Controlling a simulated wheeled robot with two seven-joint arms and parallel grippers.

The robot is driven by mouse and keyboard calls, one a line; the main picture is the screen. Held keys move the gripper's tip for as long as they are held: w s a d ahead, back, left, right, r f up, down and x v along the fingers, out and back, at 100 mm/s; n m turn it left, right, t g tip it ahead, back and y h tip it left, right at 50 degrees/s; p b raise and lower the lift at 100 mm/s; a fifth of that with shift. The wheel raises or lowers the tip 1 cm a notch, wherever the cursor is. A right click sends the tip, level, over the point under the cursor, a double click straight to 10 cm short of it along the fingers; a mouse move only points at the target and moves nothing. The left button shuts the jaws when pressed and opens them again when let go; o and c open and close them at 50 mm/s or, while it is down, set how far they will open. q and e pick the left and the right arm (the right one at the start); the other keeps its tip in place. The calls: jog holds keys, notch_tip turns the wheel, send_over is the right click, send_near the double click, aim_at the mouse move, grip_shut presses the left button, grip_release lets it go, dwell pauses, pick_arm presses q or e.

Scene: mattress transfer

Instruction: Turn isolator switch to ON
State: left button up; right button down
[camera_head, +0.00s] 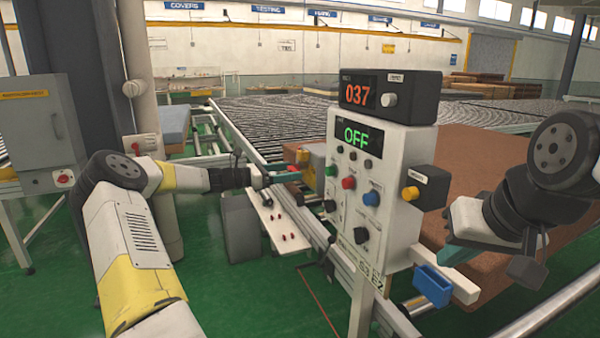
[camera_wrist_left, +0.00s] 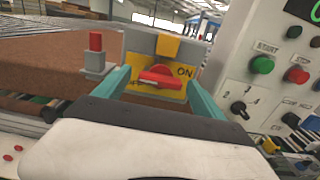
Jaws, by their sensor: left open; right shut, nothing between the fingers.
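The isolator switch (camera_wrist_left: 160,77) is a red rotary handle on a yellow plate on a grey box, in the left wrist view. Its handle lies roughly level, with the printed word ON at its upper right. In the head view the grey box (camera_head: 316,162) shows beside the control panel, with its switch face not clearly visible. My left gripper (camera_head: 285,177) is open in front of the box. In the left wrist view its teal fingers (camera_wrist_left: 160,88) stand either side of the handle; contact cannot be told. My right gripper (camera_head: 458,253) is shut and empty, right of the panel.
The control panel (camera_head: 395,155) shows OFF in green and 037 in red, with several buttons and knobs. A blue holder (camera_head: 433,285) juts from its lower right. A red-topped post (camera_wrist_left: 96,62) stands left of the switch. A brown mattress (camera_head: 480,160) lies behind the panel.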

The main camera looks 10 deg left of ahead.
pick_arm(q)
jog(key=c, duration=1.4)
jog(key=shift+o, duration=0.2)
jog(key=shift+m, duration=0.4)
jog(key=m, duration=1.3)
jog(key=shift+m, duration=2)
